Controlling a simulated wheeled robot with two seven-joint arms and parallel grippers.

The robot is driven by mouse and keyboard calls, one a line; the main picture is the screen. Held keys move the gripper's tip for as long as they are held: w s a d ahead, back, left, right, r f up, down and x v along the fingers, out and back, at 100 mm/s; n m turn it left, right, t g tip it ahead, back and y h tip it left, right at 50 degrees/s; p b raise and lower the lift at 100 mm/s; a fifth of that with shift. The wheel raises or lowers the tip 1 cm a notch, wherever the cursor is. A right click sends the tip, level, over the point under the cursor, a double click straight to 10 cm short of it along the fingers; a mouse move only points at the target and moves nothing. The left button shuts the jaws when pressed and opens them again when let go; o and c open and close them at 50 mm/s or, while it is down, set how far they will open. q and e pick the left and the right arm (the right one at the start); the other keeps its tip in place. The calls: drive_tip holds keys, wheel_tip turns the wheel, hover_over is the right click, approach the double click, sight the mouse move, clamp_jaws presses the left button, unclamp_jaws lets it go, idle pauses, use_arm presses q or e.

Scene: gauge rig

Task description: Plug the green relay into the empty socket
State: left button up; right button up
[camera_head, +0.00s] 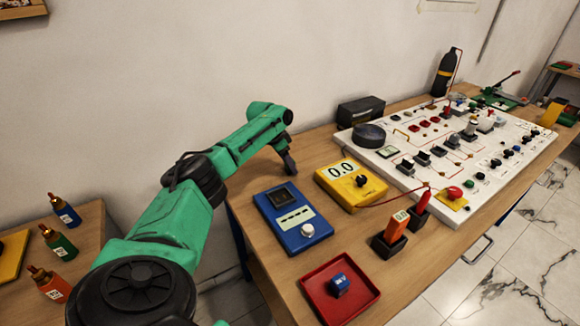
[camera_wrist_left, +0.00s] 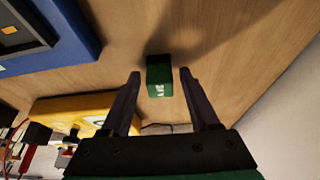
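The green relay (camera_wrist_left: 159,76) is a small dark green block with white marking, on the wooden table in the left wrist view. My left gripper (camera_wrist_left: 160,88) is open, with one finger on each side of the relay and a visible gap at both sides. In the head view my left gripper (camera_head: 290,167) points down at the table behind the blue meter, and the relay is hidden there. The white board (camera_head: 480,205) carries several dark sockets (camera_head: 422,158); I cannot tell which one is empty. My right gripper is not in view.
A red tray (camera_head: 318,303) holding a blue block (camera_head: 339,285) is at the front. A black box (camera_head: 360,110) stands by the wall.

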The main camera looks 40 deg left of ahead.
use_arm(q)
clamp_jaws()
drive_tip(key=shift+r, duration=0.1)
wheel_tip(320, 180, up, 20)
drive_tip(key=shift+p, duration=0.45)
drive_tip(key=shift+s, duration=0.1)
